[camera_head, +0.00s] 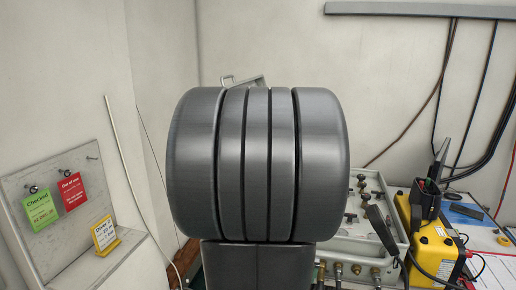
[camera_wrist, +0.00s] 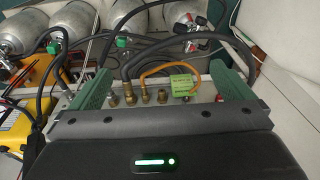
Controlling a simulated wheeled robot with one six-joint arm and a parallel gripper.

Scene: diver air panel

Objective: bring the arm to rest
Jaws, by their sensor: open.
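My gripper (camera_wrist: 163,75) shows in the wrist view, its two green-grey fingers wide apart with nothing held between them. Beyond and between the fingers is the air panel's edge with several brass fittings (camera_wrist: 129,92) and a green tag (camera_wrist: 184,85). I cannot tell whether the fingers touch the panel. In the head view my own grey arm link fills the middle and hides my gripper and part of the air panel (camera_head: 391,217).
In the head view, a board (camera_head: 55,190) at left holds a green tag (camera_head: 40,210), a red tag (camera_head: 72,190) and a yellow sign (camera_head: 105,234). A yellow device (camera_head: 433,250) stands at right. Grey cylinders (camera_wrist: 135,18) and dark hoses (camera_wrist: 165,45) lie beyond the panel in the wrist view.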

